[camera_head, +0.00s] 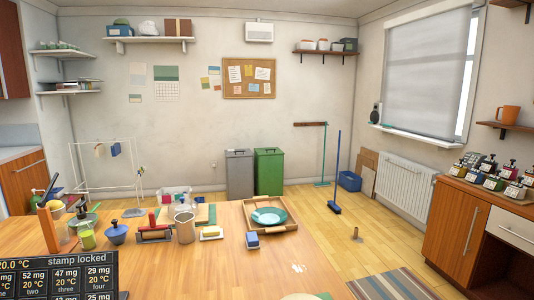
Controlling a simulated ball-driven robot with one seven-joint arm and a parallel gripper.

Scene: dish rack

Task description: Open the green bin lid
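The green bin (268,175) stands on the floor against the back wall, beyond the table. Its green lid (269,151) looks closed and lies flat on top. The foot of the bin is partly hidden by the table and tray. My gripper is not visible in this view, so its distance from the lid cannot be seen.
A grey bin (239,173) stands close at the green bin's left. A wooden table (340,270) with a tray (290,226) and several kitchen items fills the foreground. A blue broom (336,175) and blue bucket (349,181) stand to the right. Open floor (385,230) lies right of the table.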

